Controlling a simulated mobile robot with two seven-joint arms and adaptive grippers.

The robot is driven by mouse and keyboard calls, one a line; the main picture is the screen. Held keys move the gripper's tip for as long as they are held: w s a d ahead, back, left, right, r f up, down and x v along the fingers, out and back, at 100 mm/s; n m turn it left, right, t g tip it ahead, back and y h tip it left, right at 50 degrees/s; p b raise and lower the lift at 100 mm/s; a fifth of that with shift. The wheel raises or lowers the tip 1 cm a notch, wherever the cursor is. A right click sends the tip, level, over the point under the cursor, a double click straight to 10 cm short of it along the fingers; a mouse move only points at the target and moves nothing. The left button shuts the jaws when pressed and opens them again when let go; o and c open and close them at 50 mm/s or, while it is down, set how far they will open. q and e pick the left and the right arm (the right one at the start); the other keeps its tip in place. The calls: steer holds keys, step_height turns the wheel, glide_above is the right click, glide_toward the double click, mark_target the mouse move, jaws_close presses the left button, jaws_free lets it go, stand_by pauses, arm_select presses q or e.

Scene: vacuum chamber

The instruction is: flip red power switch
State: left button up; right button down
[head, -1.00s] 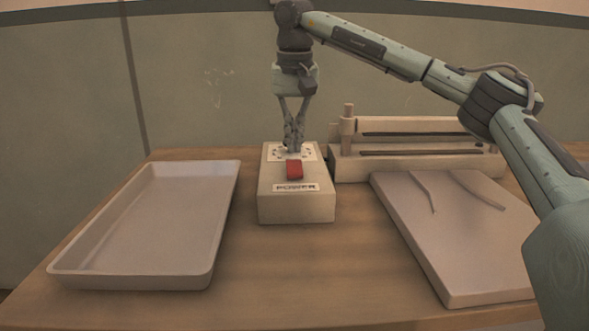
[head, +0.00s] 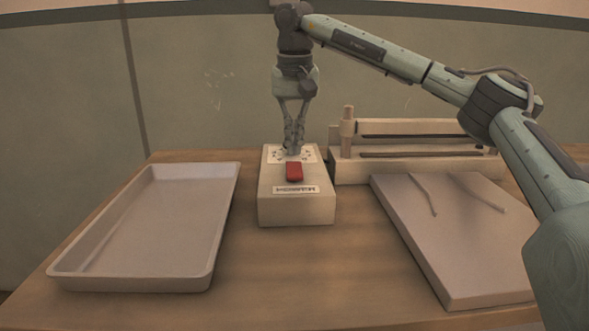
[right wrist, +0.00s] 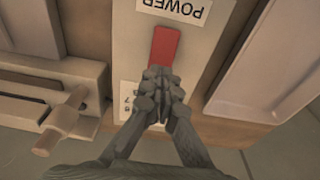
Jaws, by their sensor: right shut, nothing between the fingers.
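The red power switch (head: 294,171) is on top of a pale box (head: 296,208) with a "POWER" label, in the middle of the table. A dial plate lies behind the switch. My right gripper (head: 294,151) is shut and empty, pointing down over the dial plate, just behind the switch. In the right wrist view the switch (right wrist: 164,46) lies just beyond the closed fingertips (right wrist: 158,78); I cannot tell whether they touch it. My left gripper is not in view.
An empty grey tray (head: 60,272) lies on the left of the table. A flat board (head: 450,240) with two thin strips lies on the right. A pale block with dark slots and a peg (head: 348,130) stands behind the board. The table front (head: 310,275) is clear.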

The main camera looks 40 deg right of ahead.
mark_target(294, 165)
steer(key=shift+f+b, duration=0.65)
steer(key=shift+f, duration=0.95)
stand_by(1.0)
step_height(294, 165, up, 3)
steer(key=p, duration=0.2)
steer(key=shift+f+p, duration=0.1)
steer(key=shift+p, duration=0.3)
steer(key=shift+r, duration=2.15)
